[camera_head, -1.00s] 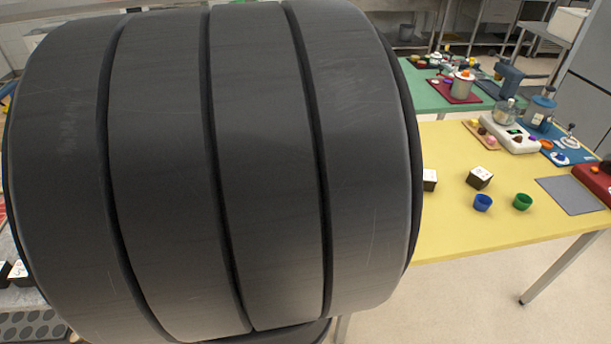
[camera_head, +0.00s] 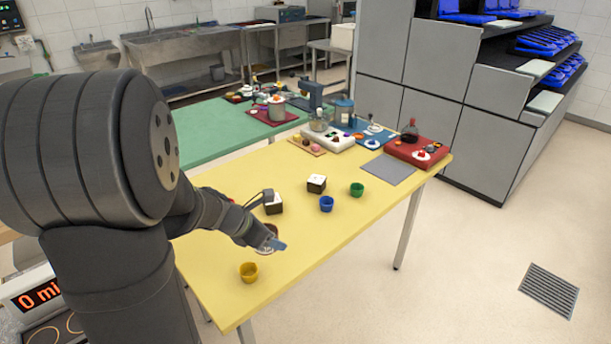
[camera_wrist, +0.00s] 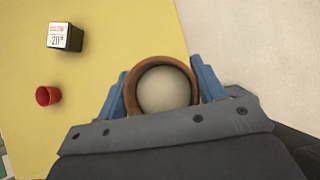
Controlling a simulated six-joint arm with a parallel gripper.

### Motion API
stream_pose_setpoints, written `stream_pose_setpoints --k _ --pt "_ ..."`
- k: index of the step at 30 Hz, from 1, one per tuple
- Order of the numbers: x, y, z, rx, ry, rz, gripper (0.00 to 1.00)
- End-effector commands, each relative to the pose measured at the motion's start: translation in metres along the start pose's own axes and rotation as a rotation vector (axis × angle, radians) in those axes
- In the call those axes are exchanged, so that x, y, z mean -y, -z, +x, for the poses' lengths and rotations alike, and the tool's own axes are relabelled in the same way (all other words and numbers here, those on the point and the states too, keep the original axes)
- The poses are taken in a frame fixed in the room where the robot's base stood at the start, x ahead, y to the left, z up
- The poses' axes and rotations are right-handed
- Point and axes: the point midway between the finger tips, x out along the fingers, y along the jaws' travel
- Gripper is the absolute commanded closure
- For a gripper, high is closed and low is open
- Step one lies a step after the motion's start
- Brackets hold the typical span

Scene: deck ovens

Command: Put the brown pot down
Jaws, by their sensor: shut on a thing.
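The brown pot (camera_wrist: 132,84) is in the middle of the wrist view, its round rim facing the camera and its inside pale. My gripper (camera_wrist: 162,92) is shut on it, with a blue finger against each side. In the head view my gripper (camera_head: 272,244) is low over the near part of the yellow table (camera_head: 310,225). The pot is small and partly hidden by the gripper there. I cannot tell whether it touches the table.
A red pot (camera_wrist: 48,96) and a dark labelled box (camera_wrist: 65,36) stand left in the wrist view. A yellow pot (camera_head: 249,272) stands near my gripper, with blue (camera_head: 326,204) and green (camera_head: 357,190) pots farther right. The table's edge is close on the right.

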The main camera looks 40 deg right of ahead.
Motion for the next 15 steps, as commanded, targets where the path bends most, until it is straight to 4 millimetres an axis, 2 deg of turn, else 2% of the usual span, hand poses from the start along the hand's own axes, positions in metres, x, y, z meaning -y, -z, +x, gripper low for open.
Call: stream_pose_setpoints --k 1,3,7,12,15 --pt "0.007 -0.015 0.014 -0.001 0.036 0.044 0.65" --pt "0.017 -0.033 0.030 -0.003 0.079 0.098 0.65" --pt "0.035 -0.061 0.056 -0.006 0.148 0.183 0.65" --pt "0.053 -0.082 0.077 -0.008 0.202 0.251 0.65" --pt "0.057 -0.087 0.083 -0.010 0.217 0.269 0.65"
